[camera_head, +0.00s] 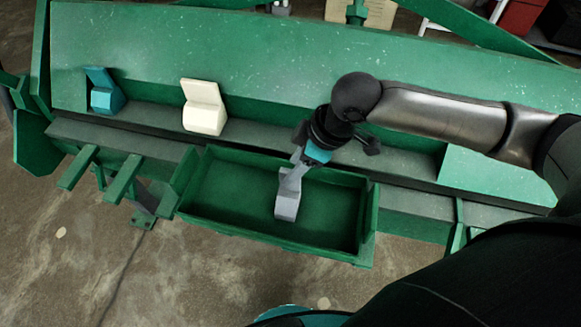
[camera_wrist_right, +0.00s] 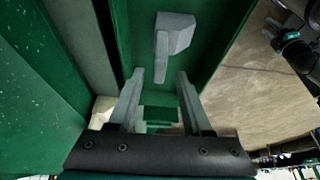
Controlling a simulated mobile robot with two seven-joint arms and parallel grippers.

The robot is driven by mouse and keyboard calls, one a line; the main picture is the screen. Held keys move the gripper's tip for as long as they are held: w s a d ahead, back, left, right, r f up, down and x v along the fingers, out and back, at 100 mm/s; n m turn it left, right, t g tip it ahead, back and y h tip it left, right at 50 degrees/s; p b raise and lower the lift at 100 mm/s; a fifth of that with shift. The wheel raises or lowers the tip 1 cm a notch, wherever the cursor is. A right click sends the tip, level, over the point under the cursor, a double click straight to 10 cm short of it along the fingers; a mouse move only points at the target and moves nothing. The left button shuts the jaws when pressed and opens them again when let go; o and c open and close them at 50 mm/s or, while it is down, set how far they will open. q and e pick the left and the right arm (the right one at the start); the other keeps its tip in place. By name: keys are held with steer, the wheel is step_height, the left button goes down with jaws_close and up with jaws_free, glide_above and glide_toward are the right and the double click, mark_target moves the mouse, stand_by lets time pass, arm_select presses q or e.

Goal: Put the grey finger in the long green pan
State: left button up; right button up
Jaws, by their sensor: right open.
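The grey finger (camera_head: 287,203), a block with a narrower plate, is inside the outline of the long green pan (camera_head: 325,248). In the right wrist view the grey finger (camera_wrist_right: 174,35) shows against the green pan floor, beyond my fingertips. I cannot tell for certain that it rests on the floor. My right gripper (camera_head: 304,156) is above the pan's back side, right of its middle. In its wrist view the right gripper (camera_wrist_right: 158,78) has its two fingers spread, with nothing between them. My left gripper is not in the head view.
A cream finger (camera_head: 204,108) and a teal finger (camera_head: 103,92) stand on the green machine's ledge, left of my gripper. The machine's sloped green face (camera_head: 250,50) rises behind the pan. Two green bars (camera_head: 123,178) stick out left of the pan. The pan's left half is clear.

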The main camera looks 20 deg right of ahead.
steer(key=p+v, duration=0.1)
steer(key=v, duration=0.8)
